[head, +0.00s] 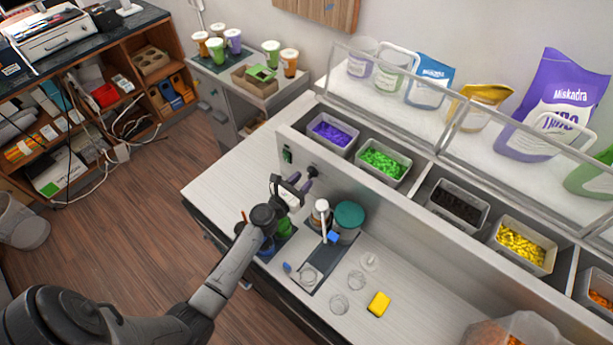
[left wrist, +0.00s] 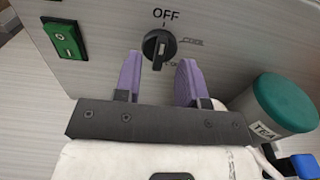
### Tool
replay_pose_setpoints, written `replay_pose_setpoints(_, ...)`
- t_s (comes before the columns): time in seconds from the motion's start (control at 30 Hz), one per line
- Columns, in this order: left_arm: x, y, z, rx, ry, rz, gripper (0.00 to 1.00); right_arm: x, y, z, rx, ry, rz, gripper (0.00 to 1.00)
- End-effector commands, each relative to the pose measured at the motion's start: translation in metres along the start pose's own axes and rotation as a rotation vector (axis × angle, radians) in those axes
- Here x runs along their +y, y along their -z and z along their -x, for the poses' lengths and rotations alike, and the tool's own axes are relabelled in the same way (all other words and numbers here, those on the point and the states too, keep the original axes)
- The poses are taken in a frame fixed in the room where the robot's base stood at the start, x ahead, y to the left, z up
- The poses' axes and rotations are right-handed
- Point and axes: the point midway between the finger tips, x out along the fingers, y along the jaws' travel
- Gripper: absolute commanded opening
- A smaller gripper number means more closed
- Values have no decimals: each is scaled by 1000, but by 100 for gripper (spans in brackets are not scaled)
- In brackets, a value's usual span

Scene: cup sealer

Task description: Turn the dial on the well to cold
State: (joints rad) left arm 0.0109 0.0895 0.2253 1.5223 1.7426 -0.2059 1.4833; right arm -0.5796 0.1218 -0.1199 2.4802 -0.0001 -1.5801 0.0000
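The dial (left wrist: 158,47) is a small black knob on the pale front panel, with OFF printed above it and small blurred labels to its right. I cannot read the labels or tell its exact setting. My left gripper (head: 299,184) is at the panel in the head view. In the left wrist view its two purple fingers (left wrist: 160,74) are spread apart below and on either side of the dial. Nothing is held between them. In the head view the dial is hard to make out beside the fingers. My right gripper is not in view.
A green switch (left wrist: 63,39) is on the panel left of the dial. A teal-lidded tub (head: 349,216) stands right of the gripper. Topping bins such as the purple one (head: 332,134) sit behind the panel. A yellow sponge (head: 378,304) lies on the counter.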

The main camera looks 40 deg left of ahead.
Motion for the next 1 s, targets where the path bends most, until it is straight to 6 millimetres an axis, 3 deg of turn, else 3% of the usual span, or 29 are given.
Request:
replay_pose_setpoints(0.23,0,0,-21,0,0,0,37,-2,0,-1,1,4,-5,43)
replay_pose_setpoints(0.63,0,0,-25,1,1,-1,37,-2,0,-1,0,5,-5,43)
replay_pose_setpoints(1.0,0,0,-25,0,1,-1,3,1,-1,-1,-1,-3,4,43)
